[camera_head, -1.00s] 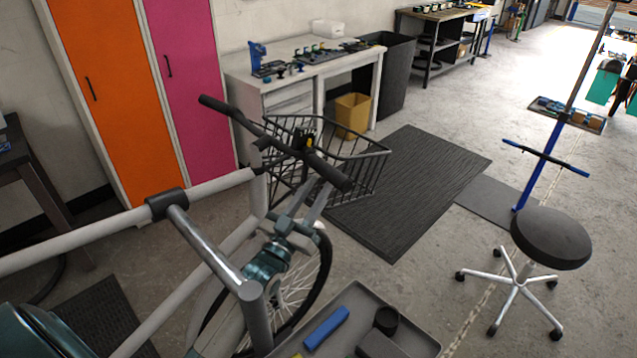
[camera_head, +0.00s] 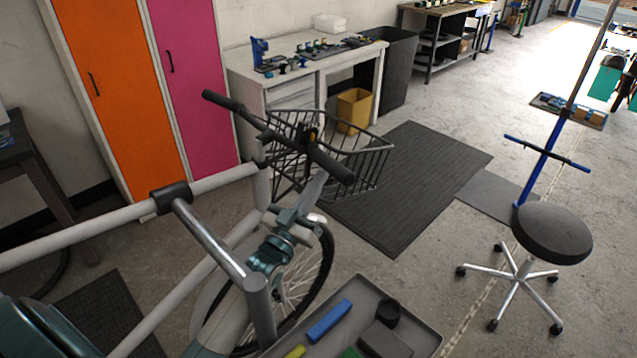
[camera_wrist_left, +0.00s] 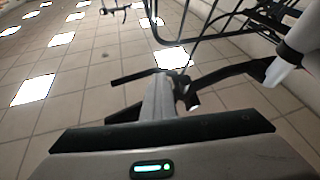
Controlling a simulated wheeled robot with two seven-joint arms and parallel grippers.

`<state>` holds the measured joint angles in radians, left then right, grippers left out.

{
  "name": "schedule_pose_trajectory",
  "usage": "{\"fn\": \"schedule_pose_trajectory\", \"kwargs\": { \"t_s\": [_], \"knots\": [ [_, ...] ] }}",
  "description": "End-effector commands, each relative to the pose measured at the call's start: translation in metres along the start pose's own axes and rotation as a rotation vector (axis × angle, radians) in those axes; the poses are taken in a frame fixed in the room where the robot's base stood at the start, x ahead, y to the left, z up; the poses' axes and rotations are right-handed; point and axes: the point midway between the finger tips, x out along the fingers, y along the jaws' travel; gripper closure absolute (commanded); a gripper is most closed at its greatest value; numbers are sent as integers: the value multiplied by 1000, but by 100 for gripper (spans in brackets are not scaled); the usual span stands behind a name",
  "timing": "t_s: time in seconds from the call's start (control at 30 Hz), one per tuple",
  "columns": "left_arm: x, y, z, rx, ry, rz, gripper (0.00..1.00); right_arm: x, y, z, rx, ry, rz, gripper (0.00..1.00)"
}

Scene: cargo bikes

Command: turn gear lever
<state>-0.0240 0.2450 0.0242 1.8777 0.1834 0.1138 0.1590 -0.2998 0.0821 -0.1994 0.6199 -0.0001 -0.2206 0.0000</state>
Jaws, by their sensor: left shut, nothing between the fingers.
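The bike's black handlebar (camera_head: 270,132) stands in the middle of the head view. A small dark fitting with a yellow spot (camera_head: 311,138) sits at its middle; I cannot make out the gear lever for sure. My left gripper (camera_head: 319,176) reaches up from below, shut and empty, its tips close to the right part of the bar. Whether they touch it I cannot tell. In the left wrist view the shut fingers (camera_wrist_left: 160,95) point at the dark bar (camera_wrist_left: 228,73), with a small dark part beside the tips. My right gripper is not in view.
A wire basket (camera_head: 355,160) is just beyond the handlebar. A clamp (camera_head: 171,197) holds the pale bike frame. A grey tray (camera_head: 420,338) with tools lies at the bottom. A black stool (camera_head: 552,232) stands right; a dark mat (camera_head: 420,185) lies on open floor.

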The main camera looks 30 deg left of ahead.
Motion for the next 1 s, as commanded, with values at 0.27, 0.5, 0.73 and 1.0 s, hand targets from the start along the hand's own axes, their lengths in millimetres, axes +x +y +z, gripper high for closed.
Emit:
{"fn": "schedule_pose_trajectory", "kwargs": {
  "t_s": [0.27,0.5,0.73,1.0],
  "knots": [
    [-1,6,3,-10,-3,4,100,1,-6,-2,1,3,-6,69],
    [-1,6,3,-9,-3,4,100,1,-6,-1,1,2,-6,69],
    [-1,6,4,-9,-3,4,100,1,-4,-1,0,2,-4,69],
    [-1,6,4,-9,-3,4,97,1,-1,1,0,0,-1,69]
  ]
}}
